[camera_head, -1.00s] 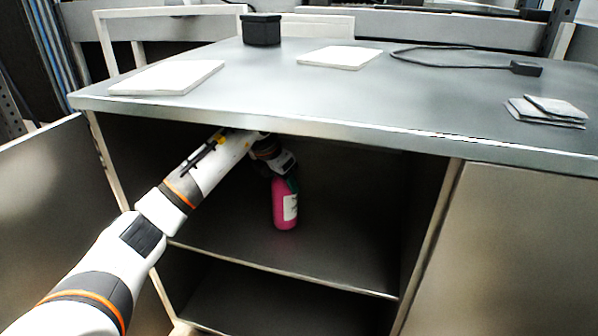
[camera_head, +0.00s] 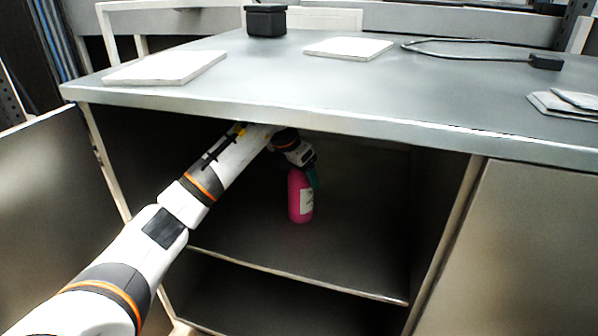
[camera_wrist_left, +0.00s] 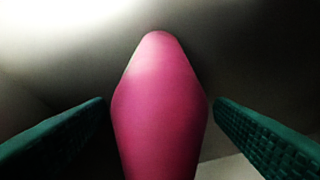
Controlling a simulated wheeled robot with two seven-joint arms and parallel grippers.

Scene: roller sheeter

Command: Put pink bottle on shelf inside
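The pink bottle (camera_head: 301,200) with a white label stands roughly upright inside the open cabinet, on its upper shelf (camera_head: 345,262). My left arm reaches in under the tabletop, and my left gripper (camera_head: 307,176) is at the bottle's top. One teal finger shows just right of the bottle. In the left wrist view, the bottle (camera_wrist_left: 160,105) is between the two teal fingers (camera_wrist_left: 160,100), with a narrow gap on each side. The fingers look open around it. Whether the base fully rests on the shelf is hard to tell. My right gripper is not in view.
The tabletop's front edge (camera_head: 330,119) is close above my left arm. A cabinet side wall stands on the right, with a closed panel (camera_head: 520,250) beyond it. An open door (camera_head: 45,220) is at left. The shelf around the bottle is clear.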

